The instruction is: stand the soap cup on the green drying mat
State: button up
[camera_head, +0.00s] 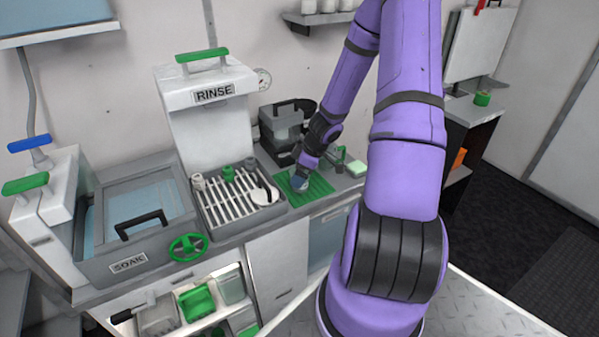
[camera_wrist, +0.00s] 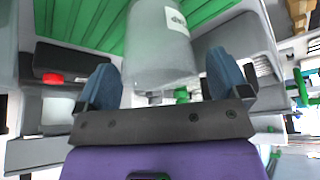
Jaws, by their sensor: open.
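The soap cup (camera_wrist: 150,45) is pale grey with a white label, which reads upside down in the wrist view. It lies between the two blue fingers of my gripper (camera_wrist: 165,82), which are spread with visible gaps on both sides. In the head view my gripper (camera_head: 299,182) is low over the green drying mat (camera_head: 318,188), and the cup shows only as a small pale shape there. The ribbed mat (camera_wrist: 85,22) fills the background behind the cup in the wrist view. The cup appears to stand on the mat; its base contact is hidden.
Left of the mat is a slatted rack (camera_head: 225,205) holding small items, with the RINSE unit (camera_head: 205,110) behind. A grey lidded box (camera_head: 282,122) stands behind the mat. A pale green-white block (camera_head: 357,169) lies to its right. The SOAK basin (camera_head: 140,215) is farther left.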

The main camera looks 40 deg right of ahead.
jog(key=v, duration=1.1)
jog(key=s+a+r+m+h, duration=0.1)
jog(key=s+a+r+m, duration=0.1)
jog(key=a+r, duration=1.55)
jog(key=s+a+r+m+t+h, duration=0.1)
jog(key=s+a+r+m, duration=0.4)
jog(key=s+a+r, duration=0.3)
jog(key=s+r, duration=0.3)
jog(key=s, duration=0.4)
jog(key=shift+h, duration=0.4)
